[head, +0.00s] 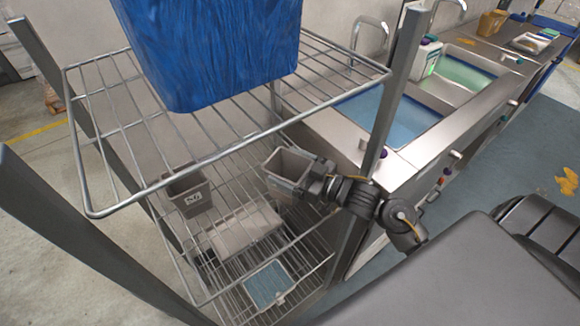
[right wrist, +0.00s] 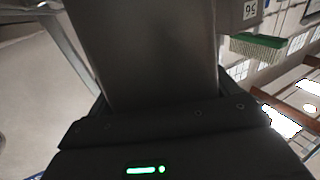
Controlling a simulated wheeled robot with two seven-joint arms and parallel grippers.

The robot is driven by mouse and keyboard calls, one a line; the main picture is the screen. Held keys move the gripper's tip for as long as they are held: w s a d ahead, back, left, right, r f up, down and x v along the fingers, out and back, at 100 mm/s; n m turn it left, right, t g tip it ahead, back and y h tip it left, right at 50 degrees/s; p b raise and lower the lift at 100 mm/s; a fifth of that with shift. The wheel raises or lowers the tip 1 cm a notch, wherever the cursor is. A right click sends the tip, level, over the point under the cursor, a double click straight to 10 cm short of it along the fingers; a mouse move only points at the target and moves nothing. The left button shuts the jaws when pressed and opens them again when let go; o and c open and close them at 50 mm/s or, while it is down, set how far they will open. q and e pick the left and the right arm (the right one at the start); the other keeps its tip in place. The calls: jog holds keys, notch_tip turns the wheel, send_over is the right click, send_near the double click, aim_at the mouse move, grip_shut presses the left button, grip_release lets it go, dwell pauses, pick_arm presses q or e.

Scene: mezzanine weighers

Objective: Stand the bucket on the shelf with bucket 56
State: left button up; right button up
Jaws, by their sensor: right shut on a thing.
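A small grey bucket (head: 286,166) is held by my right gripper (head: 308,182) at the right side of the wire rack, in the level below the top shelf. The gripper is shut on its right wall, and the bucket looks upright. In the right wrist view the held bucket (right wrist: 146,50) fills the middle. Bucket 56 (head: 185,188), grey with a white label, stands on the middle wire shelf (head: 235,186) to the left. Its label also shows in the right wrist view (right wrist: 250,10). I cannot tell whether the held bucket touches the shelf. My left gripper is not in view.
A large blue bin (head: 215,50) stands on the top wire shelf (head: 130,205). A grey box (head: 243,230) and a blue-topped tray (head: 268,284) are lower in the rack. Rack posts (head: 395,80) stand close to my right arm. Sinks (head: 385,112) are behind at right.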

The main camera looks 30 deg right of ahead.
jog(key=o, duration=1)
jog(key=shift+f, duration=0.1)
jog(key=shift+o, duration=1)
jog(key=b+v, duration=0.2)
jog(key=v, duration=1)
jog(key=shift+r, duration=0.2)
jog(key=shift+s+f, duration=0.1)
